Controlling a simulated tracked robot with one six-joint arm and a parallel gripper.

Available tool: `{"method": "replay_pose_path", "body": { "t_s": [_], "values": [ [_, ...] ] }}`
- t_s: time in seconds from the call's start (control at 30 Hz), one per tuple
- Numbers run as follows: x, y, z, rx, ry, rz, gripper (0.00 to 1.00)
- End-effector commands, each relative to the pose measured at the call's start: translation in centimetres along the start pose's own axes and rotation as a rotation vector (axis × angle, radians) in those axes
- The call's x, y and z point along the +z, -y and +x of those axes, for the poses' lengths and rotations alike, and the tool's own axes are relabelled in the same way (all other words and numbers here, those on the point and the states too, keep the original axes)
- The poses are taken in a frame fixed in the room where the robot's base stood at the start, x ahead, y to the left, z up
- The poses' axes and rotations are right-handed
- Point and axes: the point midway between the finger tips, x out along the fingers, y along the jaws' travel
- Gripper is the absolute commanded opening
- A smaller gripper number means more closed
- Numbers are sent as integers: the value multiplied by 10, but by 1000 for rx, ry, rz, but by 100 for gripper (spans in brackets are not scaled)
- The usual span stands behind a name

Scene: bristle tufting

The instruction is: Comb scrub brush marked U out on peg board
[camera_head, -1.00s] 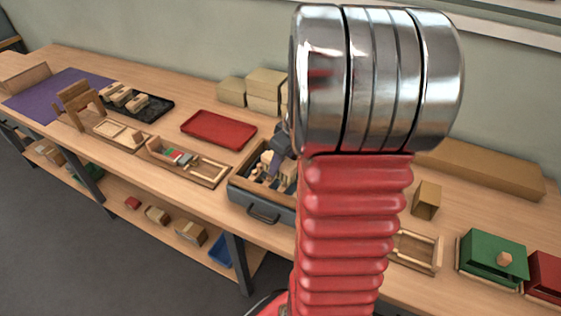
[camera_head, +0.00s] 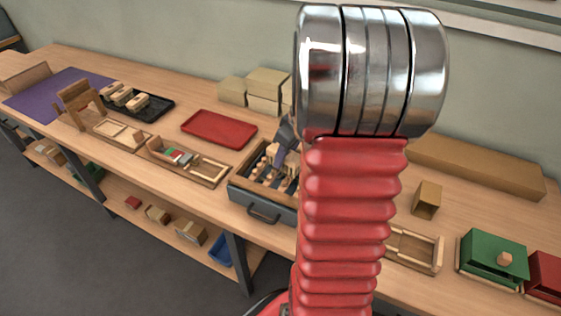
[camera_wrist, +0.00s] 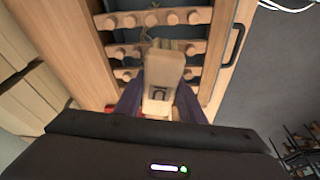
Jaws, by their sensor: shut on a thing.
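The scrub brush (camera_wrist: 163,70) is a pale wooden block with a dark U-shaped mark on its face and bristles at its far end. My gripper (camera_wrist: 159,100) is shut on it, with a dark purple finger on each side. The peg board (camera_wrist: 111,50) has rows of round wooden pegs inside a wood-framed drawer unit. The brush is over the peg rows; whether its bristles touch the pegs I cannot tell. In the head view, my gripper (camera_head: 285,148) is above the drawer's pegs (camera_head: 266,173), partly hidden by my arm.
A red tray (camera_head: 219,128) lies left of the drawer unit (camera_head: 262,212). A black tray (camera_head: 153,106) with several brush blocks is further left. Pale boxes (camera_head: 266,83) stand behind. A green box (camera_head: 493,256) is at the right. Bare bench lies around the red tray.

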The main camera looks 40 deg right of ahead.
Motion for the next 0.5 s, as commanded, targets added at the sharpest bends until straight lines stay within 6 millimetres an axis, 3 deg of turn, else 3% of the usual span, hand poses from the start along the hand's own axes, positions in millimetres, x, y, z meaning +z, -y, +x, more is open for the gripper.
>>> {"method": "replay_pose_path", "body": {
  "t_s": [0.5],
  "values": [
    [-2,-10,0,0,-1,0,15]
  ]
}}
